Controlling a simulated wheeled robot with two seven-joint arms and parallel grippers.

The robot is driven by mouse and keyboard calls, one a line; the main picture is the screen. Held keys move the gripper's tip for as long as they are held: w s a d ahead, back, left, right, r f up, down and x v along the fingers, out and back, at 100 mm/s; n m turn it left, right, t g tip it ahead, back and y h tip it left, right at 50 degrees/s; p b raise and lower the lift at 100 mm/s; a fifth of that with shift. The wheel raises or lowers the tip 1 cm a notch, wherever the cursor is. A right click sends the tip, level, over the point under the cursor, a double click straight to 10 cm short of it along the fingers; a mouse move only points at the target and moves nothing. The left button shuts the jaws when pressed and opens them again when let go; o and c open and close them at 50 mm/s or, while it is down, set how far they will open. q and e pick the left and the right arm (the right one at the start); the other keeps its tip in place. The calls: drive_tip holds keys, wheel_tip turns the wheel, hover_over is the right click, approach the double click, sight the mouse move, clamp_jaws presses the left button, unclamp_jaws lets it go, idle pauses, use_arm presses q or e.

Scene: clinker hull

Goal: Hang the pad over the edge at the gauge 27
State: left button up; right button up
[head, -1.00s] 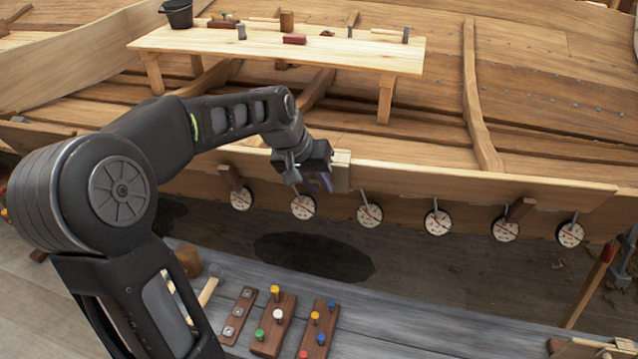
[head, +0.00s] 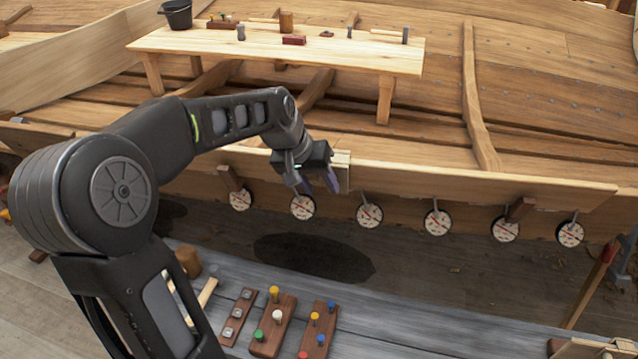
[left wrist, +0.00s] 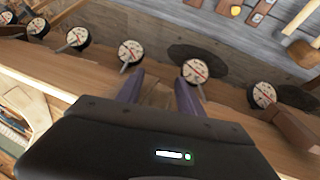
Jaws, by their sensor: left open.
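The pad, a pale block (head: 342,172), hangs over the top edge of the hull's upper plank, between the second and third gauges from the left in the head view. My left gripper (head: 318,182) is open just left of the pad, its purple fingers apart. In the left wrist view the open fingers (left wrist: 159,94) point at the plank edge, with pale brown wood between them. A row of round white gauges with red needles runs along the plank, including the second (head: 303,207) and third (head: 370,215). Their numbers are too small to read. My right gripper is out of view.
A wooden bench (head: 270,48) with a black bucket (head: 177,14) and small tools stands inside the hull. A grey board (head: 400,325) in front holds peg blocks (head: 272,325). Wooden brackets (head: 520,209) stick out from the plank near some gauges.

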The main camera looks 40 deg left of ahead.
use_arm(q)
drive_tip(key=v, duration=0.7)
drive_tip(key=shift+s+r, duration=0.25)
drive_tip(key=shift+r, duration=0.05)
idle(0.9)
